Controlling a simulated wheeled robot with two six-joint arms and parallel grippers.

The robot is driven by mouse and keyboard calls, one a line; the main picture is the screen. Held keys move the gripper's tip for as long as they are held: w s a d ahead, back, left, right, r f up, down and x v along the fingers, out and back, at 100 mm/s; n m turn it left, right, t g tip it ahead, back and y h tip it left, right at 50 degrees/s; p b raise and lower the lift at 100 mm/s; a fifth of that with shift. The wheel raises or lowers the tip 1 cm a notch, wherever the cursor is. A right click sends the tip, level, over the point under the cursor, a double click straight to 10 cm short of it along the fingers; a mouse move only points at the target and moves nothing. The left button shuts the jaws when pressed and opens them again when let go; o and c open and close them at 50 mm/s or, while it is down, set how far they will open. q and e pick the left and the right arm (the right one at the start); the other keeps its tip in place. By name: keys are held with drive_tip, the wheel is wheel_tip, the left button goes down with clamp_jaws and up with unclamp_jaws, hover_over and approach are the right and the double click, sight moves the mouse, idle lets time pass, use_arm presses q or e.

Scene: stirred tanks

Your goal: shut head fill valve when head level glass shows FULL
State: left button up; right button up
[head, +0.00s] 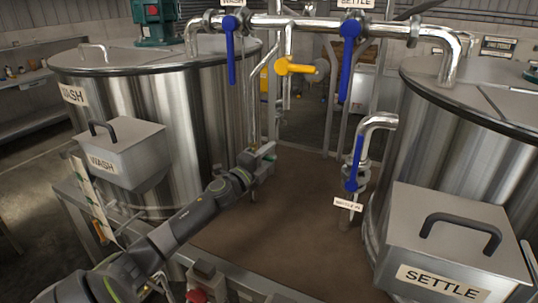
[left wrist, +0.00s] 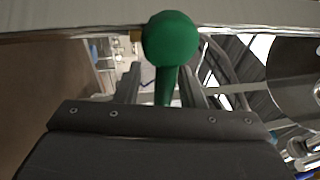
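My left gripper (head: 262,160) is at the front right of the WASH tank (head: 215,110), above the brown deck. In the left wrist view, a green ball-ended handle (left wrist: 170,40) stands between my left fingers (left wrist: 162,85). The fingers are apart, with a gap seen beside the green stem; a firm hold does not show. Blue lever valves hang from the top pipe, one under the WASH sign (head: 231,52) and one under the SETTLE sign (head: 349,57). A yellow-handled valve (head: 295,66) sits between them. I cannot make out a head level glass or a FULL mark. My right gripper is not in view.
The SETTLE tank (head: 450,125) stands at the right, with a SETTLE-labelled box (head: 455,235) in front. A lower blue lever valve (head: 355,165) stands beside it. A WASH-labelled box (head: 118,150) juts out at the left. The brown deck (head: 280,225) is mostly clear. A red button box (head: 203,285) is in front.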

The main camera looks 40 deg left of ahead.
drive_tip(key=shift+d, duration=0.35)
